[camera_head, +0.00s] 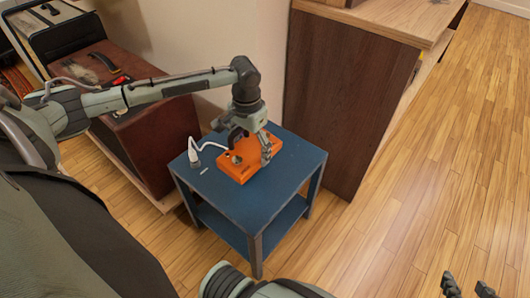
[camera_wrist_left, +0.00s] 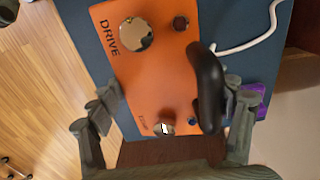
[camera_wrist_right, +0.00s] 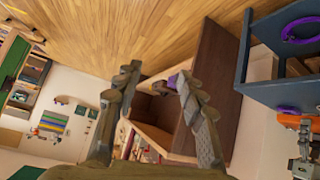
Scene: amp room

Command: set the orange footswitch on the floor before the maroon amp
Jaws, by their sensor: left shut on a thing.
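The orange footswitch (camera_head: 230,170) sits on top of the small blue table (camera_head: 280,185). In the left wrist view the footswitch (camera_wrist_left: 160,75) shows the word DRIVE, a chrome button and small knobs. My left gripper (camera_head: 252,152) comes down from above and is shut on the footswitch, its fingers (camera_wrist_left: 172,105) at either side. A black curved piece (camera_wrist_left: 208,90) stands up over it and hides part of it. The maroon amp (camera_head: 155,130) stands on the left, beside the table. My right gripper (camera_head: 468,287) is open and empty, low at the right; its fingers (camera_wrist_right: 158,85) stand apart.
A white cable with a plug (camera_head: 194,155) lies on the table by the footswitch. A dark wooden cabinet (camera_head: 345,95) stands right behind the table. The wooden floor (camera_head: 420,190) on the right is clear.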

